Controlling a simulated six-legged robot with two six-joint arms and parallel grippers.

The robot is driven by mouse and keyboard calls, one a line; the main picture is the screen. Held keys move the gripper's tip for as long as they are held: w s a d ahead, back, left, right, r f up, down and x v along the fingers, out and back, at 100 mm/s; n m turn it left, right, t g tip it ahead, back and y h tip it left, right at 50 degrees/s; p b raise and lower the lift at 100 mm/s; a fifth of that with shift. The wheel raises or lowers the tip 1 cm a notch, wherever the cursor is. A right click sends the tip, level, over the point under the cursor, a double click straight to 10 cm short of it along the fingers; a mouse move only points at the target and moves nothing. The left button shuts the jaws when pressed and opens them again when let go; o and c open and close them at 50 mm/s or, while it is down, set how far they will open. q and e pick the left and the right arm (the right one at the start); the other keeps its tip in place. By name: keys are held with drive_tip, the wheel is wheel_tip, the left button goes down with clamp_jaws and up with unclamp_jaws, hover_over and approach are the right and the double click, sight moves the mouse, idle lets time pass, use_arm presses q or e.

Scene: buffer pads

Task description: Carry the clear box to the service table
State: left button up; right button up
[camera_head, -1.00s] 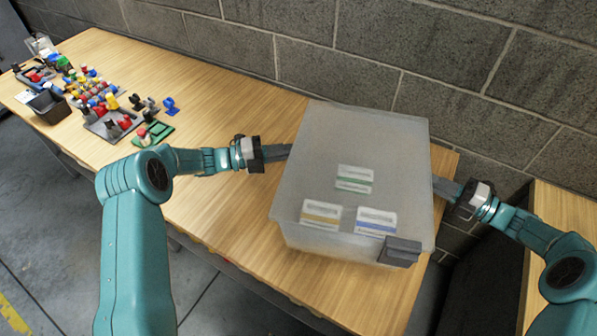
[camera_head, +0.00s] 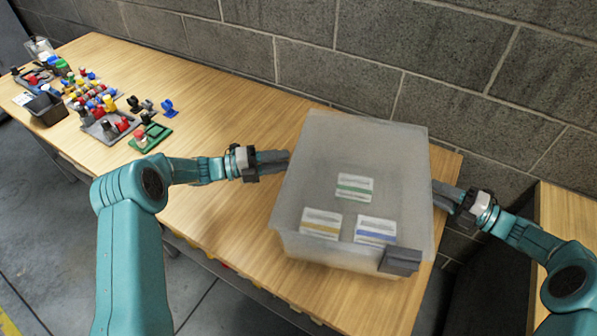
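The clear box (camera_head: 330,160) is a frosted, see-through bin with a dark grey tab (camera_head: 400,261) at its front right corner. It is at the right end of the wooden table; I cannot tell whether its base touches the tabletop. Three labelled packs show inside: green (camera_head: 353,187), yellow (camera_head: 321,223) and blue (camera_head: 375,230). My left gripper (camera_head: 273,161) is at the box's left wall with its fingers together. My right gripper (camera_head: 446,194) is at the right wall, its tips partly hidden by the box. Neither visibly grasps a rim.
The wooden table (camera_head: 215,110) runs along a grey block wall (camera_head: 440,60). Coloured parts (camera_head: 95,100), a green board (camera_head: 150,137) and a dark bin (camera_head: 48,108) occupy its left end. Another wooden surface (camera_head: 570,215) stands at the right, past a dark gap.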

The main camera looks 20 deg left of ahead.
use_arm(q)
drive_tip(key=v, duration=0.6)
drive_tip(key=shift+s+a, duration=0.2)
drive_tip(key=shift+a, duration=0.15)
use_arm(e)
drive_tip(key=v, duration=0.8)
use_arm(q)
drive_tip(key=shift+r, duration=0.1)
use_arm(e)
drive_tip(key=shift+s+r, duration=0.1)
